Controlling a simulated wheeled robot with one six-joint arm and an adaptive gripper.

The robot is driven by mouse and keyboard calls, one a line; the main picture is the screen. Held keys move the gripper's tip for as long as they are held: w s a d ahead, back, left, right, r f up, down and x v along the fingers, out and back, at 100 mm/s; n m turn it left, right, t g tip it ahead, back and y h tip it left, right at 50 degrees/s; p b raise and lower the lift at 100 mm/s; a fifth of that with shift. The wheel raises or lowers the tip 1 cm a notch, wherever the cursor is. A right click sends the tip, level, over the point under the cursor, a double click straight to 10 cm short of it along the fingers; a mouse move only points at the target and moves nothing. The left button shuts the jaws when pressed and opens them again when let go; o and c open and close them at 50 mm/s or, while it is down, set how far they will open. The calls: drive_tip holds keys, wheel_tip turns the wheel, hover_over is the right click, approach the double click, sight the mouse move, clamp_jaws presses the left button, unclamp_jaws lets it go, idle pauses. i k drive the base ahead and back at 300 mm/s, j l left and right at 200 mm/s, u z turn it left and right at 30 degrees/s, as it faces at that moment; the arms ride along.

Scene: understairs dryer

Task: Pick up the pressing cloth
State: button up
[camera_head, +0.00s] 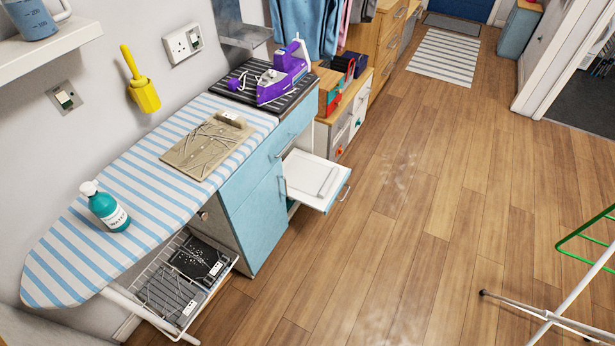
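I cannot tell for certain which thing is the pressing cloth. A flat beige piece with thin dark lines (196,158) lies on the blue-and-white striped ironing board (140,185), with a small pale block (232,118) at its far edge. A flat white piece (327,182) lies in the pulled-out white tray or drawer (303,173) of the blue cabinet (258,215). Dark speckled flat items (195,260) lie on the wire rack (150,315) under the board. My gripper is not in view.
A purple iron (285,75) rests on a dark striped pad at the far end. A white-legged rack (565,310) stands at the right. The wooden floor (400,230) between is clear.

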sight(314, 179)
drive_tip(key=i+z, duration=0.1)
drive_tip(key=i, duration=0.5)
drive_tip(key=i+j, duration=0.1)
drive_tip(key=i, duration=0.5)
drive_tip(key=i+z, duration=0.15)
drive_tip(key=i, duration=0.45)
drive_tip(key=i+j+z, duration=0.1)
drive_tip(key=i, duration=0.45)
drive_tip(key=j, duration=0.1)
